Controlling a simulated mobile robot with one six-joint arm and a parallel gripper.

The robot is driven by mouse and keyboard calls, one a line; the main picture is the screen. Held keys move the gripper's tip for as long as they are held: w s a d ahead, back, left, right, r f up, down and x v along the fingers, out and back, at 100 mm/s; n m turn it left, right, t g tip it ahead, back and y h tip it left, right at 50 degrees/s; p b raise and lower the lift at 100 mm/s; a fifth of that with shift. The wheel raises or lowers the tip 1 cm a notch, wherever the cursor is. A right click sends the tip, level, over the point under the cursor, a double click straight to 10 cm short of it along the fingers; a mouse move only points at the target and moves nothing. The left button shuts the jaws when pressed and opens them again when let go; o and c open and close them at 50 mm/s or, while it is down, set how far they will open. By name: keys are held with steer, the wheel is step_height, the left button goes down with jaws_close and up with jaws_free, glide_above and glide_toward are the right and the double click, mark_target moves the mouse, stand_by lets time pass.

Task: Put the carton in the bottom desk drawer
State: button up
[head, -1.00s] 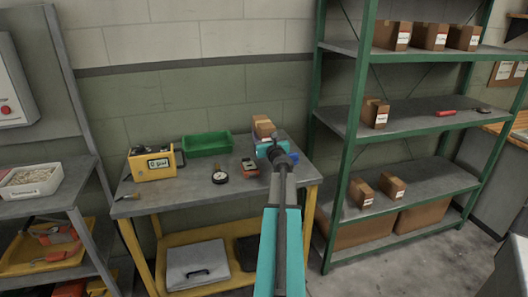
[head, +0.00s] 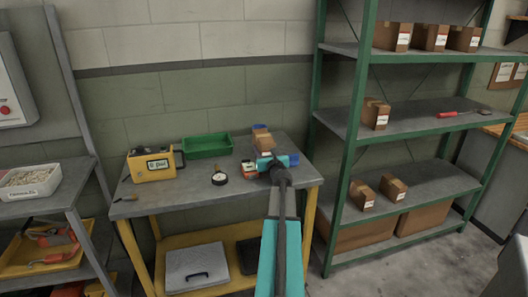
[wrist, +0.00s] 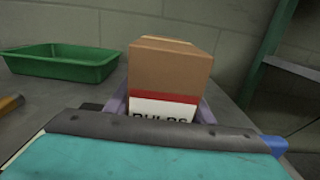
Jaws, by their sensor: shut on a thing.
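A brown carton (head: 262,139) is at the right rear of the grey workbench in the head view. In the wrist view the carton (wrist: 170,68) stands upright in front of me, with a red and white label reading "BULBS". My gripper (head: 268,158) is shut on it; pale purple fingers show at both its sides in the wrist view. The carton's lower part is hidden by my wrist, and I cannot tell whether it touches the bench. No bottom desk drawer is recognisable; a wooden-topped desk (head: 513,135) is partly visible at the right edge.
The workbench (head: 150,203) also holds a yellow meter (head: 151,165), a green tray (head: 206,145) and a round gauge (head: 220,179). A green-posted shelf rack (head: 425,122) with several cartons stands close on the right. Grey floor (head: 400,270) is open in front of the rack.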

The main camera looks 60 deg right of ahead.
steer(key=shift+f, duration=0.15)
steer(key=o, duration=1.2)
steer(key=shift+o, duration=0.2)
steer(key=shift+r, duration=0.2)
steer(key=shift+b+v, duration=0.7)
steer(key=shift+v, duration=5.35)
